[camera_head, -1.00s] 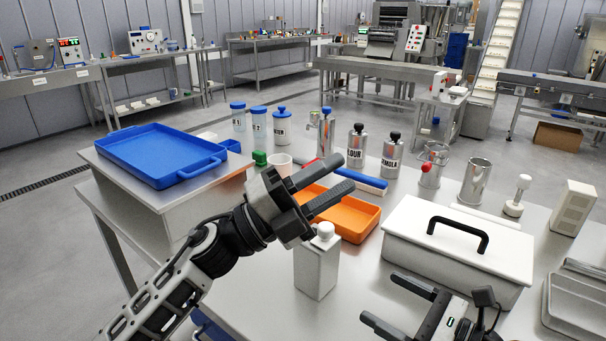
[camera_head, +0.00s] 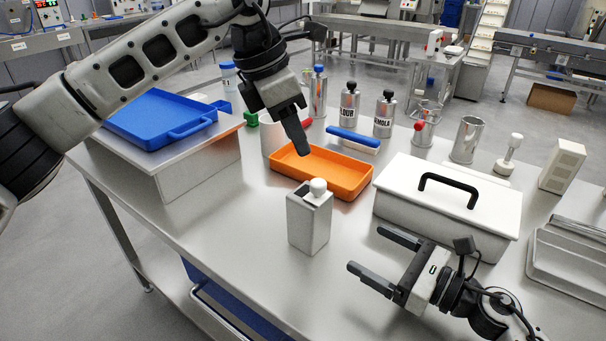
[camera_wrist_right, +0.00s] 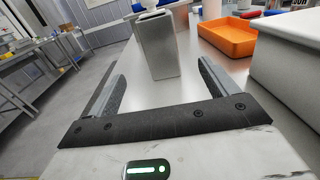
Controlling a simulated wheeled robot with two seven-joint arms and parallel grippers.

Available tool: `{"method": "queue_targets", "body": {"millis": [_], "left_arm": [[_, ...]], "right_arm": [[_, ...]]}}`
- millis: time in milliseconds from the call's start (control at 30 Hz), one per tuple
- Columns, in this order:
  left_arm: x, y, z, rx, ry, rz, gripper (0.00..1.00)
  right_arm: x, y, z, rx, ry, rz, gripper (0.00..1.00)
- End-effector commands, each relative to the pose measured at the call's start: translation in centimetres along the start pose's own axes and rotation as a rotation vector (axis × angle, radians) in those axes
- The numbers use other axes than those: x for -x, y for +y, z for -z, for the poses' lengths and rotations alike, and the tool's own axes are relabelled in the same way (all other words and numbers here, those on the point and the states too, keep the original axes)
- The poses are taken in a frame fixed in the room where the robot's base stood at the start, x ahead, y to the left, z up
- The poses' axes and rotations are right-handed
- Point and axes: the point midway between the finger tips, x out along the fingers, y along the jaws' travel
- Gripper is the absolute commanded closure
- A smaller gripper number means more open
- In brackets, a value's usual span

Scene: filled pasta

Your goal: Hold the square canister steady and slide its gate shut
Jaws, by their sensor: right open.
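The square canister (camera_head: 309,222) is a grey upright box on the table, with a white round knob (camera_head: 318,186) and a small dark patch on top; the gate's position is too small to tell. My left gripper (camera_head: 304,150) hangs above and behind the canister, pointing down over the orange tray, apart from the canister; it is seen edge-on, so its finger gap is hidden. My right gripper (camera_head: 364,249) is open and empty, right of the canister and pointing toward it.
An orange tray (camera_head: 345,190) lies behind the canister. A white lidded box (camera_head: 400,205) with a black handle stands close behind my right gripper. A blue tray (camera_head: 150,140) sits on a raised shelf at left. The table front left of the canister is clear.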

Motion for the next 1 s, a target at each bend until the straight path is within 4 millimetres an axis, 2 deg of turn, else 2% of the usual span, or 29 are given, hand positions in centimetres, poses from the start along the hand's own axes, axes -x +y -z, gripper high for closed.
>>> {"method": "queue_targets", "body": {"millis": [600, 800, 1000], "left_arm": [[-0.1, -0.1, -0.1, 0.0, -0.004, 0.004, 0.64], [-0.1, -0.1, -0.1, 0.0, -0.004, 0.004, 0.64], [-0.1, -0.1, -0.1, 0.0, -0.005, 0.004, 0.64]], "right_arm": [[-11.7, 0.0, -0.2, -0.001, -0.003, 0.0, 0.15], [-14.2, 0.0, -0.1, -0.001, -0.002, 0.0, 0.15], [-14.9, 0.0, -0.1, 0.001, 0.0, 0.0, 0.15]]}}
